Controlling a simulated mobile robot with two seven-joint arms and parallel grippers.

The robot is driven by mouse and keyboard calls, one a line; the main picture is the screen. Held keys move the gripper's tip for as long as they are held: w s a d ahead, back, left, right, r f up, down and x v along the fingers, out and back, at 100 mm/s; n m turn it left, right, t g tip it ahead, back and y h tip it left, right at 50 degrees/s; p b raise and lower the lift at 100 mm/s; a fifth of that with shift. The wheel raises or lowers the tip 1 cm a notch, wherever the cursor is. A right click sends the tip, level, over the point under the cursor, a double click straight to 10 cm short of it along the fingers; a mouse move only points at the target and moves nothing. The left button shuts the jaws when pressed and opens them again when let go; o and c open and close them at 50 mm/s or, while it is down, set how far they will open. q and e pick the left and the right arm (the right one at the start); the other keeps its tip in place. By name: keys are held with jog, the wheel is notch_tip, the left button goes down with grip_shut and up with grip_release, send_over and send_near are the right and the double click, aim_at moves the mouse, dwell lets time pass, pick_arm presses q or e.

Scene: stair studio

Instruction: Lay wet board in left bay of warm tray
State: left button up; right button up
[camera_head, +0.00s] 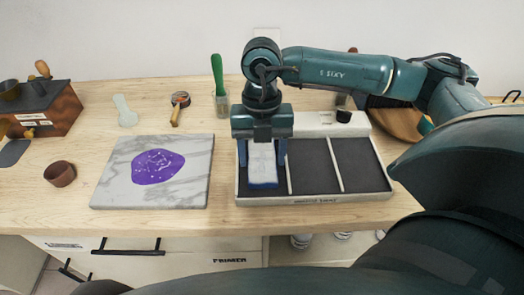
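The wet board (262,170) is small and white with a blue lower edge. It is at the left bay of the warm tray (315,200), a pale tray with dark bays split by thin light dividers. My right gripper (262,160) points down over that bay. Its two blue fingers flank the board closely, with no clear gap on either side, so it looks shut on the board. I cannot tell whether the board rests fully on the bay floor. The middle bay (312,166) and right bay (362,165) are empty. My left gripper is not in view.
A marble slab (110,185) with a purple paint patch (158,166) lies left of the tray. A brown cup (60,174), a green-handled brush (219,85) and a wooden box (45,110) stand around it. A round wooden item (400,122) sits behind my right arm.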

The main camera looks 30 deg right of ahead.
aim_at(262, 152)
jog(key=shift+r, duration=0.1)
notch_tip(262, 152, up, 12)
jog(key=w+d, duration=0.1)
jog(key=shift+w, duration=0.3)
dwell(0.6)
